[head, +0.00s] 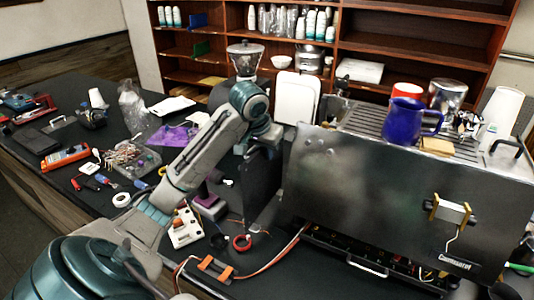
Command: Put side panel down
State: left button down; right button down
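The side panel (261,190) is a dark, flat plate standing nearly upright just left of the brewer (375,195), a steel box-shaped machine. My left gripper (262,148) is at the panel's top edge and appears shut on it. The fingertips are small and dark here, and my forearm covers part of the area to the left. I cannot tell whether the panel's lower edge touches the black worktop (335,285). My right gripper is not in view.
A blue mug (403,120) and several cups stand on the brewer. A red ring (242,242), an orange clip (216,268) and wires lie in front of the panel. Tools, a purple cloth (172,135) and a parts tray (130,160) crowd the left. Shelves stand behind.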

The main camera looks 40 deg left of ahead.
pick_arm(q)
jog(key=w+a+f+p, duration=0.4)
jog(key=w+a+p, duration=0.4)
jog(key=w, duration=0.2)
jog(key=shift+w+a+f, duration=0.2)
jog(key=shift+a+f, duration=0.15)
jog(key=shift+f, duration=0.15)
jog(key=c, duration=1.6)
grip_release()
jog(key=shift+s+d, duration=0.1)
jog(key=shift+c, duration=0.2)
jog(key=b+v, duration=0.5)
jog(key=v, duration=0.7)
